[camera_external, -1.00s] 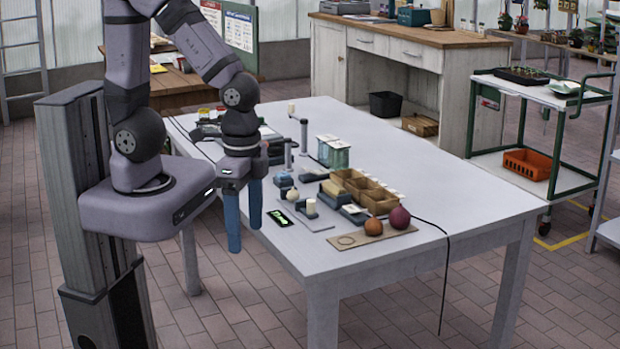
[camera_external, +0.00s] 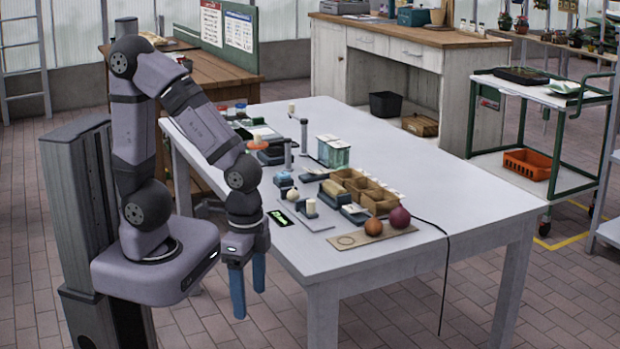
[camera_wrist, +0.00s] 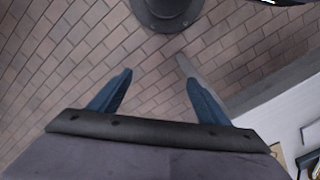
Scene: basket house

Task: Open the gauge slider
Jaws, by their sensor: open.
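My gripper (camera_external: 248,290) is open and empty, with its two blue fingers pointing down beside the table's near left edge. In the wrist view, the open gripper (camera_wrist: 150,90) has only brick floor between its fingers. A gauge slider cannot be made out with certainty. A small device with a green lit display (camera_external: 280,218) lies on the table, close to the gripper and to its right. A light plate with a white cylinder on a dark holder (camera_external: 310,208) sits just right of the display. Small parts there are too small to identify.
A post with an arm (camera_external: 303,135) stands near the middle. A black cable (camera_external: 445,260) hangs off the right. The far table surface is clear.

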